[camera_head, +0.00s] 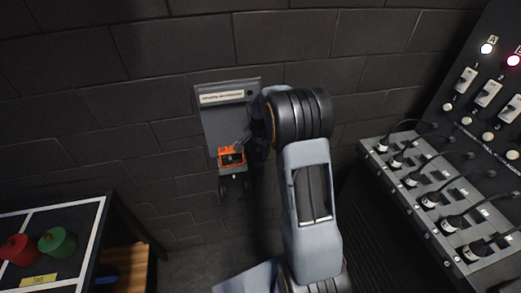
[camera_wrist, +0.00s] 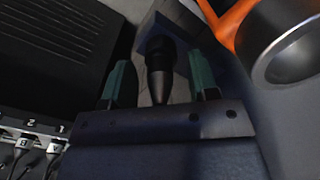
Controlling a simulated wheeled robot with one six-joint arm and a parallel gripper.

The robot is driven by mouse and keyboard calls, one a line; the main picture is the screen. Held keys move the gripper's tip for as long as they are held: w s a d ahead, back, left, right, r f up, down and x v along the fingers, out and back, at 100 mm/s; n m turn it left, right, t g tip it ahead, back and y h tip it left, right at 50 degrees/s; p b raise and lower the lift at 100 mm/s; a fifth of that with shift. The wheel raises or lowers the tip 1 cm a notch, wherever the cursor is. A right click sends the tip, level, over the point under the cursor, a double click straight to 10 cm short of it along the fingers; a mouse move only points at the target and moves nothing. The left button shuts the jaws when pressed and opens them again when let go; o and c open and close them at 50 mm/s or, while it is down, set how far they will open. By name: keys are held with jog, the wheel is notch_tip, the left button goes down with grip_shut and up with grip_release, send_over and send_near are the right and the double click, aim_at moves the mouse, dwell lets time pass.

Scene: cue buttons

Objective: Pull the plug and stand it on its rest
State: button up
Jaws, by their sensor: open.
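My gripper (camera_wrist: 160,85) is open in the wrist view, with one green finger on each side. A black, round, tapering piece that looks like the plug (camera_wrist: 159,66) stands between the fingers, with gaps visible on both sides. In the head view my gripper (camera_head: 250,140) is dark and partly hidden by my wrist, close to the grey wall panel (camera_head: 217,125). An orange-edged fitting (camera_head: 231,157) sits at the panel's lower part. In the wrist view an orange part (camera_wrist: 232,24) shows at the top right. I cannot tell which part is the rest.
A sloped console (camera_head: 432,205) with a row of black cabled plugs stands at the right, below switches and lit lamps on a board (camera_head: 480,95).

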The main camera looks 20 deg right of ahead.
notch_tip(320, 180, up, 14)
jog(key=b, duration=0.1)
dwell(0.6)
jog(key=s+a+n+t, duration=0.2)
jog(key=s+a+n, duration=0.3)
jog(key=s, duration=0.6)
jog(key=s+a+n+t, duration=0.2)
jog(key=s+a+n, duration=0.3)
jog(key=s, duration=0.6)
jog(key=shift+f+n, duration=0.15)
jog(key=shift+n, duration=0.45)
